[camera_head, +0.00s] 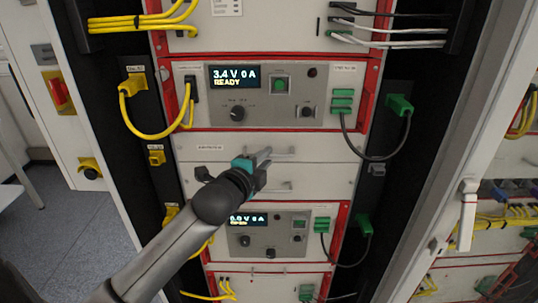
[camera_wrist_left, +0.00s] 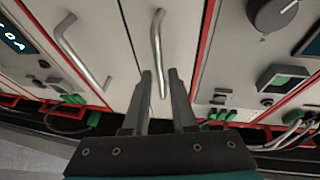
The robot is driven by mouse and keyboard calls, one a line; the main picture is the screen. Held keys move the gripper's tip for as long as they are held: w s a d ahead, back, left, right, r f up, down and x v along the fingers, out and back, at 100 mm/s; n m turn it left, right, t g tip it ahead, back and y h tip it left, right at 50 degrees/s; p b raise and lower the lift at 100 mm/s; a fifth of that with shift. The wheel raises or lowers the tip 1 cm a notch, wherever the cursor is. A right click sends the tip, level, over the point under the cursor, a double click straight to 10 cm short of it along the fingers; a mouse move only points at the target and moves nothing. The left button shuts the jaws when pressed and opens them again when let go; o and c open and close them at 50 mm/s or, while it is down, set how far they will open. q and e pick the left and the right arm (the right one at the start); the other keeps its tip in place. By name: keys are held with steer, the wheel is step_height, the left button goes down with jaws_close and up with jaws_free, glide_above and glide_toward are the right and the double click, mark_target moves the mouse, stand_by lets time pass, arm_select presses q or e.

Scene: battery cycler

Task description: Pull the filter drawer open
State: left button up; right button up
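Two plain white drawer fronts sit between two cycler units. The upper drawer (camera_head: 325,174) has a small label (camera_head: 210,147) too small to read and a metal bar handle (camera_head: 292,152). The lower drawer (camera_head: 328,187) has its own handle (camera_head: 282,186); I cannot read which is the filter drawer. Both fronts look closed. My left gripper (camera_head: 265,155) is at the upper handle. In the left wrist view its fingers (camera_wrist_left: 160,72) are apart on either side of the upper handle (camera_wrist_left: 157,40), without visible grip. The lower handle (camera_wrist_left: 78,50) is beside them. My right gripper is out of view.
The upper cycler (camera_head: 290,100) reads "3.4 V 0 A READY"; the lower cycler (camera_head: 285,240) is partly behind my arm. A yellow cable (camera_head: 150,137) loops at left, a dark cable (camera_head: 372,158) at right. The rack's right post (camera_head: 440,150) stands beside the opening.

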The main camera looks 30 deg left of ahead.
arm_select(q)
steer(key=shift+x, duration=1.25)
steer(key=shift+c, duration=0.4)
jaws_close()
